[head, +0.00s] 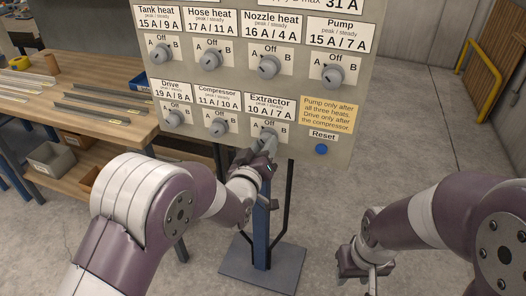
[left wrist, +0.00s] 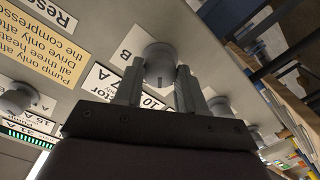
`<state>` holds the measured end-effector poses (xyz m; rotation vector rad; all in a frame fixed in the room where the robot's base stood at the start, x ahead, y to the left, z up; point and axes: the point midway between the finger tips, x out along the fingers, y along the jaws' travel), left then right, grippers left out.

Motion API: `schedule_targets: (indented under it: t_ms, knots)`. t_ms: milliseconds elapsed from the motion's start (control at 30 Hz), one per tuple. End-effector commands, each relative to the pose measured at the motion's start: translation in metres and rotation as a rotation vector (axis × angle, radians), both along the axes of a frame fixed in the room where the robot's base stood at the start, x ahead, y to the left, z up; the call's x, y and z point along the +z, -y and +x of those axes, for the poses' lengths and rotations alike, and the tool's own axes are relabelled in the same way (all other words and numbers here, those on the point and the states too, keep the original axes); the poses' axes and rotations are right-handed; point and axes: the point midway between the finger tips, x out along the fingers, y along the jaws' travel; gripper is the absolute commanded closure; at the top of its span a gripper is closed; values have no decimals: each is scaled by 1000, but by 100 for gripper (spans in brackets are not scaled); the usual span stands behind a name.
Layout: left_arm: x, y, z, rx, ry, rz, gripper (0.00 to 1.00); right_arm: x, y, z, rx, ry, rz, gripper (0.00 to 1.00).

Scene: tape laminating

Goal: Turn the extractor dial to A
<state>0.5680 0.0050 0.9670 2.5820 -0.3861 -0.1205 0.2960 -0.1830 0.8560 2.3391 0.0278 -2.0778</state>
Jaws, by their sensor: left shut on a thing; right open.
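The extractor dial (head: 268,136) is a grey knob on the lower row of the pale control panel, under the label "Extractor 10 A / 7 A", with A to its left, Off above and B to its right. My left gripper (head: 264,150) is at this dial and partly covers it. In the left wrist view the two fingers (left wrist: 156,88) of that gripper are shut on the round dial (left wrist: 160,58), one on each side. The dial's pointer direction is hard to tell. My right gripper (head: 364,262) is open and empty, low at the right, away from the panel.
The compressor dial (head: 217,128) is close to the left of the extractor dial. A blue reset button (head: 321,149) is to the right. Heat and pump dials fill the row above. A wooden workbench (head: 90,115) stands at the left. Open floor lies right of the panel.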

Motion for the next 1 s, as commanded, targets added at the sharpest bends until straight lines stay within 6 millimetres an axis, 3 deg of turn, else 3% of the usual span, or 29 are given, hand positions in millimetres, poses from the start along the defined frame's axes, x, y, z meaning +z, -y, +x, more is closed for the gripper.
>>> schedule_targets:
  t_ms: [733,767,833,1000]
  knots:
    - [-2,0,-1,-1,-34,-87,91,-7,0,0,0,0,0,57]
    - [-2,0,-1,-1,-34,-87,57,-7,0,0,0,0,0,57]
    - [-2,0,0,-1,-34,-87,35,-7,0,0,0,0,0,57]
    - [-1,0,0,-1,-32,-87,35,-7,0,0,0,0,0,57]
